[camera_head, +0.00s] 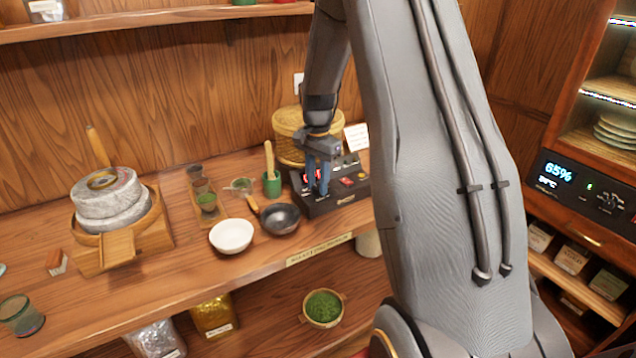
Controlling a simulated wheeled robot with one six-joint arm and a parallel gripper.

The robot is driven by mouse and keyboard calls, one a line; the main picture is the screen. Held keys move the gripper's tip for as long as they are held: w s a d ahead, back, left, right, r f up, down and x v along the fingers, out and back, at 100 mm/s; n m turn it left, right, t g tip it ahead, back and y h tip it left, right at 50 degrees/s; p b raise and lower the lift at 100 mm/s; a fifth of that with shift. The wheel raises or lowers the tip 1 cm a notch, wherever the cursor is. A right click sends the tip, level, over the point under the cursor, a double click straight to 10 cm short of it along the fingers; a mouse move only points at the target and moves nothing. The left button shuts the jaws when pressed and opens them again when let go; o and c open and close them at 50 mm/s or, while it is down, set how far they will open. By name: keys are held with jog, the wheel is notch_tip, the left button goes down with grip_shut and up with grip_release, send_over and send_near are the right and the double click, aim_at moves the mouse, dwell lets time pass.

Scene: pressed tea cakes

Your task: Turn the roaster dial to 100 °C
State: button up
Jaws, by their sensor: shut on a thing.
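The roaster (338,202) is a low dark box on the wooden counter, with a small red display and red and light controls on its top. My gripper (317,192) reaches down onto the left part of the roaster's top, its blue fingers closed there. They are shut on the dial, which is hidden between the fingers. The dial's setting and the text on the red display are too small to read.
A dark pan (280,218) and a white bowl (231,236) stand left of the roaster. A green whisk holder (272,184) and a woven basket (291,137) are close by. A stone mill (105,200) stands at far left. A cabinet with a display (559,173) is at right.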

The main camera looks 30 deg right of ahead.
aim_at(318, 187)
jog(key=shift+w+r+m, duration=0.1)
jog(key=shift+m, duration=0.6)
jog(key=o, duration=1.1)
jog(key=shift+c, duration=0.2)
notch_tip(318, 187, up, 8)
jog(key=p, duration=0.4)
jog(key=shift+p, duration=0.35)
